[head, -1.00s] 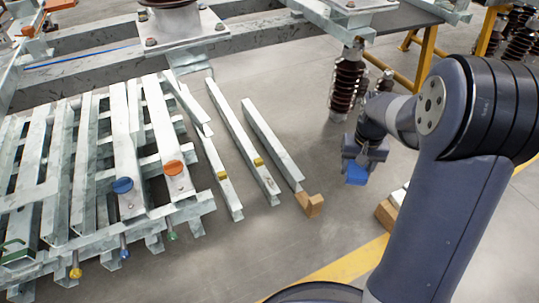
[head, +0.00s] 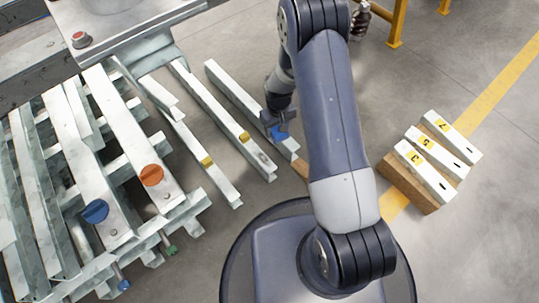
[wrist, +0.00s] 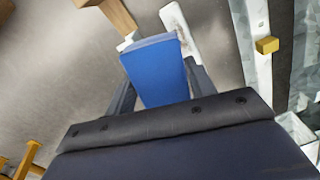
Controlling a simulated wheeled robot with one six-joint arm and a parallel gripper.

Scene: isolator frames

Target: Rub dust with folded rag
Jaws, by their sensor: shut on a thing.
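My gripper (head: 279,122) is shut on the folded blue rag (head: 279,133), which hangs below the jaws. The rag also fills the middle of the wrist view (wrist: 155,72), between the two fingers. In the head view the rag is over the near part of the rightmost long grey steel bar (head: 235,92). Whether it touches the bar I cannot tell. Part of this bar also shows beyond the rag in the wrist view (wrist: 180,30). I cannot make out any dust on it.
A wooden block (head: 301,169) lies at the bar's near end. Two other bars with yellow pieces (head: 244,137) lie to the left, beside a steel rack with blue and orange discs (head: 151,175). Numbered white bars (head: 424,171) rest on wood at right. Floor between is clear.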

